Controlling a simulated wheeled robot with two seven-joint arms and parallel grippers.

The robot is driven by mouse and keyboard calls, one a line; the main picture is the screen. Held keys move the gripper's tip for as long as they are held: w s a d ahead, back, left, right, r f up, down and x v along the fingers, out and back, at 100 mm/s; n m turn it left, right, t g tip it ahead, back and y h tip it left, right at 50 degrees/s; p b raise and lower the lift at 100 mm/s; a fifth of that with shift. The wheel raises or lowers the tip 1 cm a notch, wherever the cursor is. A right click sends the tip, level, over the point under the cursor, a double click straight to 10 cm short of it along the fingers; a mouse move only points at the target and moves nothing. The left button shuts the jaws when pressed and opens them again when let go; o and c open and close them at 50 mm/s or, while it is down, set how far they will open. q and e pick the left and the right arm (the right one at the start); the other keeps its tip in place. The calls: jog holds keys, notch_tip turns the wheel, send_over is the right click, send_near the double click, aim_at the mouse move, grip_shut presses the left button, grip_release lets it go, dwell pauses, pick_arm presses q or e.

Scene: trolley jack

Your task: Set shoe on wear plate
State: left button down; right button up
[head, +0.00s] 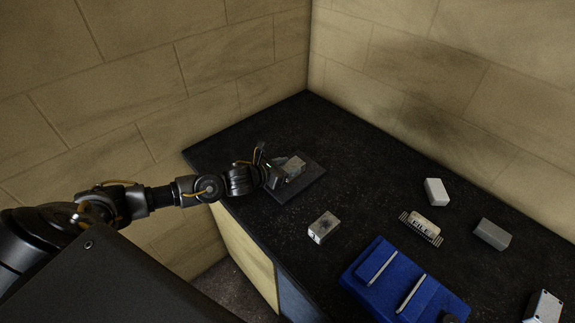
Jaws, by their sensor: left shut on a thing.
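My left gripper (276,173) reaches in from the left over the dark worktop and is shut on a small grey block, which looks like the shoe (294,168). The shoe is at or just above a flat dark square plate, likely the wear plate (312,183), near the back left of the worktop. I cannot tell whether the shoe touches the plate. The gripper's fingers hide part of the shoe. My right gripper is not in view.
A grey block with a dark spot (323,227) lies in front of the plate. Stone walls close the back.

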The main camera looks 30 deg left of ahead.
pick_arm(q)
jog(key=c, duration=1)
grip_release()
jog(key=shift+c, duration=0.2)
jog(key=o, duration=0.3)
jog(key=shift+s, duration=0.1)
jog(key=shift+r, duration=0.15)
jog(key=shift+s+a, duration=0.1)
jog(key=shift+s, duration=0.1)
jog(key=shift+b+v, duration=2)
jog(key=shift+v, duration=3.75)
